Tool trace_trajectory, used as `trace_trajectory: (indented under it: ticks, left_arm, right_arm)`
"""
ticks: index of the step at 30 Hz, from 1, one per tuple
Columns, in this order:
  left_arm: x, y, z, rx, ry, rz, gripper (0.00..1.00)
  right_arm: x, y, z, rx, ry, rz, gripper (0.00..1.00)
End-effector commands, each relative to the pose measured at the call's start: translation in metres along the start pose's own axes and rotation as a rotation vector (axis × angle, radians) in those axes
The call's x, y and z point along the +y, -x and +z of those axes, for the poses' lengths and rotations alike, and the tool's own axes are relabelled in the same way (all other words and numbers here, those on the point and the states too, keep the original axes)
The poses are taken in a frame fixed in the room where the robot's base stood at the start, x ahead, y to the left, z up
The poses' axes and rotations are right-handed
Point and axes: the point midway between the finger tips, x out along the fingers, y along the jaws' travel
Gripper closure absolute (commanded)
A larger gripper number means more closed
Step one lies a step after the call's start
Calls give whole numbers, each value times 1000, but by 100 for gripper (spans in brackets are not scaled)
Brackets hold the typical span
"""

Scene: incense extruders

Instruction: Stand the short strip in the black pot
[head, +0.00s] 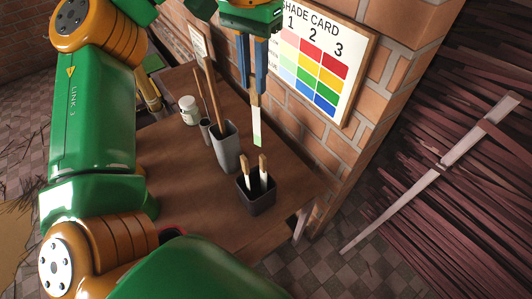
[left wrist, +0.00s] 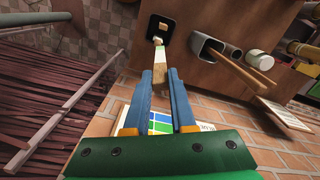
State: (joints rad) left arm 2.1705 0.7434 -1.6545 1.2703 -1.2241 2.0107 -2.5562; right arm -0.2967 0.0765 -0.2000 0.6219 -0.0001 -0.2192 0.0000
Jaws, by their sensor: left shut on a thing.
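My left gripper (head: 254,92) is shut on a strip (head: 257,127) with a wooden upper part, a white lower part and a green tip. The strip hangs about upright, tip down. The black pot (head: 261,204) stands on the table below it, with two wooden-topped white strips (head: 257,176) standing inside. In the head view the green tip is above the pot's rim and apart from it. In the left wrist view the held strip (left wrist: 161,73) points toward the black pot (left wrist: 150,40) from between the blue fingers (left wrist: 160,90). My right gripper is out of view.
A grey pot (head: 226,155) with long sticks stands beside the black pot. A small dark cup (head: 205,131) and a white jar (head: 189,110) stand farther back on the table (head: 190,215). The brick wall with the shade card (head: 313,62) is close to my left gripper.

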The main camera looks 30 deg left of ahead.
Motion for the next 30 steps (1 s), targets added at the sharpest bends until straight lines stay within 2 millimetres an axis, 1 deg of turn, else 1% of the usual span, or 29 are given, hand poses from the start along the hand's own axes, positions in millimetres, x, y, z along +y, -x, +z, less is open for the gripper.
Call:
trace_trajectory:
  ticks: [1, 3, 9, 15, 21, 24, 29, 30]
  left_arm:
    - [0, -24, 0, -4, -2, 2, 100]
    - [0, -49, 0, -6, -2, 2, 100]
    - [0, -108, 0, -5, -2, 2, 100]
    - [0, -161, 0, -5, -1, 1, 100]
    - [0, -205, -1, -4, 0, 1, 100]
    - [0, -222, -1, -3, 1, 0, 100]
    - [0, -234, -1, -2, 2, -1, 100]
    - [0, -241, -1, -2, 2, 0, 100]
  right_arm:
    - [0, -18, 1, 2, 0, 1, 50]
    - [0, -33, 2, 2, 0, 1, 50]
    - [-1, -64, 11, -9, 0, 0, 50]
    - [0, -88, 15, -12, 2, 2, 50]
    - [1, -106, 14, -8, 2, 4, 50]
    - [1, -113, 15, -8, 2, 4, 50]
    - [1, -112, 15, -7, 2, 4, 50]
    - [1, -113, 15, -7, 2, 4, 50]
